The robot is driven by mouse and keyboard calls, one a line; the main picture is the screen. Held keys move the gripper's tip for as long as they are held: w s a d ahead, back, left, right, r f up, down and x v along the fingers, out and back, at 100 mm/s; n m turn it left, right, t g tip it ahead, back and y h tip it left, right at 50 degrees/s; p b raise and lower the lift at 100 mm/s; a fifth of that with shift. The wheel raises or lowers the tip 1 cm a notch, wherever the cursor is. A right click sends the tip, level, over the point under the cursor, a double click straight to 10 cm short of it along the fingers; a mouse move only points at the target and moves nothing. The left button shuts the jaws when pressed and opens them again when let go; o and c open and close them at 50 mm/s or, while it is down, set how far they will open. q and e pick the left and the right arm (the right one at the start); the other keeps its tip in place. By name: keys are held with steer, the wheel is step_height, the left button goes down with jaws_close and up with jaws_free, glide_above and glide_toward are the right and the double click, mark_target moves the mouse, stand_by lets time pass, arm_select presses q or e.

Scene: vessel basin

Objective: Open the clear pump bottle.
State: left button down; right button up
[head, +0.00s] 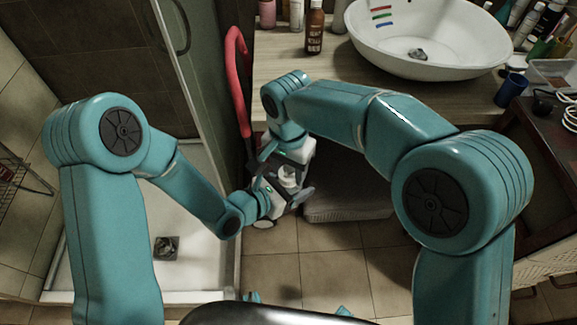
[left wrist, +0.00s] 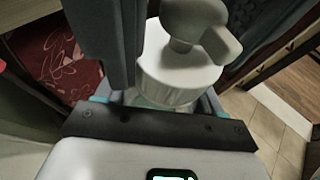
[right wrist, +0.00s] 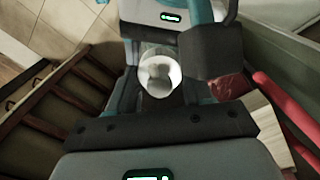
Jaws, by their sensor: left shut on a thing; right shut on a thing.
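The clear pump bottle, with its white pump top (head: 289,178), is between my two grippers in the head view. In the left wrist view its white pump head and ribbed collar (left wrist: 180,72) stand just beyond my left gripper (left wrist: 160,100), with a little clear body below the collar. In the right wrist view a round clear and white part of the bottle (right wrist: 160,72) sits between the fingers of my right gripper (right wrist: 160,95). My left gripper (head: 283,195) and right gripper (head: 295,160) are both shut on the bottle, close together. The fingers hide most of the body.
A counter (head: 280,65) with a white basin (head: 420,45), a brown bottle (head: 314,28) and a blue cup (head: 510,90) lies behind. A red curved bar (head: 238,80) stands left of my grippers. A grey box (head: 345,200) is on the tiled floor, which is open in front.

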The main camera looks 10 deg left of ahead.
steer(key=shift+a+r+n, duration=0.1)
steer(key=shift+a+n, duration=0.3)
steer(key=shift+n, duration=0.1)
steer(key=o, duration=1.1)
steer(key=shift+o, duration=0.2)
steer(key=shift+d, duration=0.15)
